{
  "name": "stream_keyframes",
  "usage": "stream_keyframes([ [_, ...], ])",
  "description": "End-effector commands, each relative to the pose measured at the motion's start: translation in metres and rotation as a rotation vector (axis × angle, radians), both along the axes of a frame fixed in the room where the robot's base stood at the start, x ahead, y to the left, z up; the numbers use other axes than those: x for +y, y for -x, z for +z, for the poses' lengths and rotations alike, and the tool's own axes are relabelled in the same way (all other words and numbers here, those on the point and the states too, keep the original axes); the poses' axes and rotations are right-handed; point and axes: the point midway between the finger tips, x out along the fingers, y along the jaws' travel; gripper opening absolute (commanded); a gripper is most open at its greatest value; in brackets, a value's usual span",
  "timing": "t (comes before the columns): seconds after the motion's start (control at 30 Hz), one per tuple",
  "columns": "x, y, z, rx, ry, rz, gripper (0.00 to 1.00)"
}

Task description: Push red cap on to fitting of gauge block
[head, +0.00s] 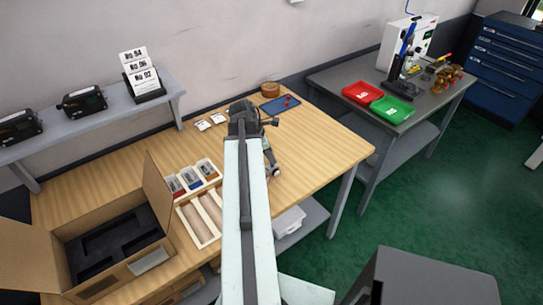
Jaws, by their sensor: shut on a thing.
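My arm reaches up the middle of the head view over the wooden bench. My gripper (244,116) is at its far dark end. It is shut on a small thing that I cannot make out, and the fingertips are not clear. A dark part with a pale round end (271,160) shows just right of the arm; I cannot tell whether it is the gauge block. The fitting is not visible. Small red pieces (288,101) lie in a blue tray (276,107) beyond the gripper to the right; they are too small to identify as caps.
An open cardboard box (155,212) with dark foam stands front left. Parts trays (197,222) lie between box and arm. A round wooden pot (270,89) is at the back. A grey side table (428,116) holds a red bin (361,92) and a green bin (392,109). The bench's right end is clear.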

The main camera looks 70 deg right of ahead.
Motion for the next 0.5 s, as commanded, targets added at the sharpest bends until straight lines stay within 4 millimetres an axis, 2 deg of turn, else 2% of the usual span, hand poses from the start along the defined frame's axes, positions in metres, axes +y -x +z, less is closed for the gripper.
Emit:
stream_keyframes([
  [0.5, 0.0000, 0.0004, -0.0032, 0.000, 0.000, -0.001, 0.00],
])
